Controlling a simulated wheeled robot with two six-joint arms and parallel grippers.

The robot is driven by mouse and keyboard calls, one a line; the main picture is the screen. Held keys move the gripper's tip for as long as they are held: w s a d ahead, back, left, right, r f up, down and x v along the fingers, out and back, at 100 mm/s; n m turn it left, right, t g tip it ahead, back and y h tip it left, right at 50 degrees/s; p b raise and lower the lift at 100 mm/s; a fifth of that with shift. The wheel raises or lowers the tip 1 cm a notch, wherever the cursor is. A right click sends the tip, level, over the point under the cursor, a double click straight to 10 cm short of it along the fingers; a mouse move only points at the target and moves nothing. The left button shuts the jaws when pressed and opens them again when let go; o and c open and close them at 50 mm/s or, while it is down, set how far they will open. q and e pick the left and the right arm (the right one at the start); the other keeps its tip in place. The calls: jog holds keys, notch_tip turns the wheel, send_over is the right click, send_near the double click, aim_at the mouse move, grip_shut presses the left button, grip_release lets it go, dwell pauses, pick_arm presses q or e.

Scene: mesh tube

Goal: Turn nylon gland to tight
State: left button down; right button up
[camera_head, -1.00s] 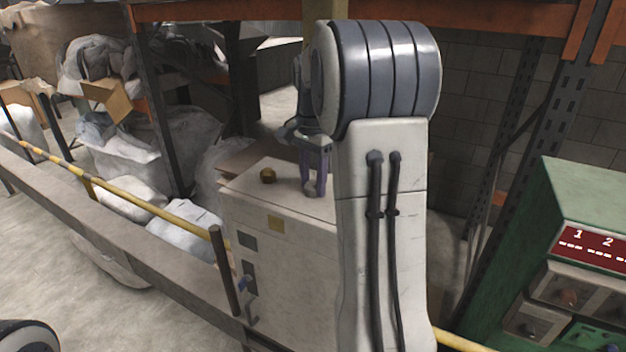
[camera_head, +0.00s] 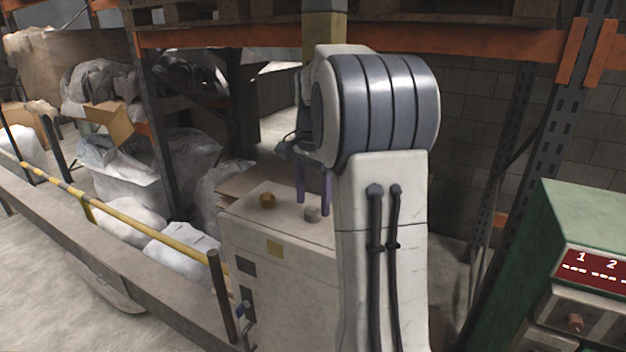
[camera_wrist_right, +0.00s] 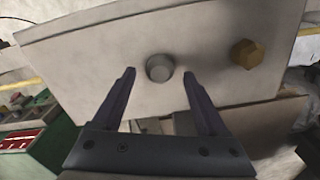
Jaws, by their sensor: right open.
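A small grey gland (camera_head: 312,214) stands on the pale top of a metal cabinet (camera_head: 290,270). A brass hex gland (camera_head: 267,200) stands to its left in the head view. My right gripper (camera_head: 313,203) is open, with its purple fingers pointing down on either side of the grey gland. The right wrist view shows the grey gland (camera_wrist_right: 159,69) between the spread fingertips (camera_wrist_right: 159,74), with a gap on both sides. The brass gland (camera_wrist_right: 247,54) lies outside the fingers, to the right there. My left gripper is not in view.
A green console (camera_head: 590,215) with a red numbered panel stands at the right. A yellow rail (camera_head: 140,217) runs in front of white bags (camera_head: 130,220) at the left. Orange rack beams (camera_head: 440,42) cross behind. The cabinet top around the glands is otherwise clear.

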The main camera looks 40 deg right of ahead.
aim_at(313, 207)
notch_tip(313, 207, up, 9)
jog(key=shift+f, duration=0.2)
dwell(0.5)
